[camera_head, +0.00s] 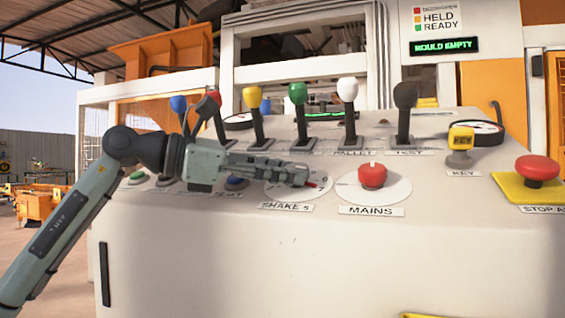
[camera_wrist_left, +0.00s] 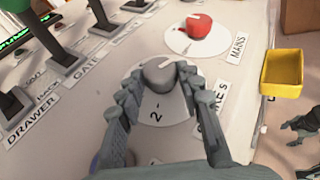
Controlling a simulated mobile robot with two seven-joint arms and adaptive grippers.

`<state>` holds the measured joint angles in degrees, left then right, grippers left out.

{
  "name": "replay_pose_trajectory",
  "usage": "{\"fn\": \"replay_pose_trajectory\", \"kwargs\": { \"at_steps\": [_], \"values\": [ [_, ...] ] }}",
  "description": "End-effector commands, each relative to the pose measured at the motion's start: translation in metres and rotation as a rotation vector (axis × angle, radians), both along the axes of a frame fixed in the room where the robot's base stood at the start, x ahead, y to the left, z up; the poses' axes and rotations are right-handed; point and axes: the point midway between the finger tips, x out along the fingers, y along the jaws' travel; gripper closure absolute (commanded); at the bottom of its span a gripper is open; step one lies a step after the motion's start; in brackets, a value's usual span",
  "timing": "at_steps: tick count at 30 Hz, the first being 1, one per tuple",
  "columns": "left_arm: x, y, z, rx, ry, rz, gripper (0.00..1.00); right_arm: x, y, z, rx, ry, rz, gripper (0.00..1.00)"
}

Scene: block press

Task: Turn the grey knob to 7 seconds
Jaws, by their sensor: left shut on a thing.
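The grey knob (camera_wrist_left: 158,76) sits on a round white dial plate (camera_wrist_left: 172,108) in the left wrist view. A pale mark on its top points up and to the right there. A "2" shows on the dial near the gripper; most other marks are hidden or too small to read. My left gripper (camera_wrist_left: 163,92) is shut on the knob, one finger on each side. In the head view my left gripper (camera_head: 305,179) reaches across the dial plate (camera_head: 288,194) above the SHAKE S label (camera_head: 285,206) and hides most of the knob.
The red MAINS knob (camera_head: 372,176) stands just right of the dial. A row of levers, such as the green one (camera_head: 298,94), rises behind. The yellow key (camera_head: 461,139) and red stop button (camera_head: 537,168) are farther right. A yellow tray (camera_wrist_left: 282,73) hangs beyond the panel edge.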

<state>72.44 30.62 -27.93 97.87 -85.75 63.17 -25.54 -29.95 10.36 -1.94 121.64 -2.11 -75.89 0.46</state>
Motion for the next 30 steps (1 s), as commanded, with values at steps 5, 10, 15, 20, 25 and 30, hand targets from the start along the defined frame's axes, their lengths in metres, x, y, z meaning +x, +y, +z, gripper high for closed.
{"fn": "replay_pose_trajectory", "kwargs": {
  "at_steps": [5, 10, 15, 20, 25, 30],
  "values": [
    [0.0004, 0.0001, 0.0016, 0.009, -0.006, -0.021, 0.94, 0.0007, 0.0005, -0.0067, 0.005, 0.003, 0.001, 0.38],
    [0.0002, 0.0000, 0.0009, 0.010, -0.006, -0.024, 0.94, 0.0006, 0.0005, -0.0083, 0.004, 0.004, 0.001, 0.38],
    [0.0002, -0.0001, 0.0006, 0.011, -0.006, -0.023, 0.94, 0.0005, 0.0004, -0.0083, 0.004, 0.004, 0.001, 0.38],
    [0.0001, -0.0001, 0.0004, 0.010, -0.005, -0.023, 0.49, 0.0004, 0.0002, -0.0083, 0.005, 0.004, 0.000, 0.38],
    [0.0003, -0.0001, 0.0002, 0.011, -0.005, -0.023, 0.44, 0.0004, 0.0001, -0.0082, 0.005, 0.004, 0.000, 0.38],
    [0.0001, 0.0011, 0.0003, 0.011, -0.004, -0.023, 0.44, 0.0013, 0.0011, -0.0074, 0.006, 0.001, 0.002, 0.38]
  ]
}}
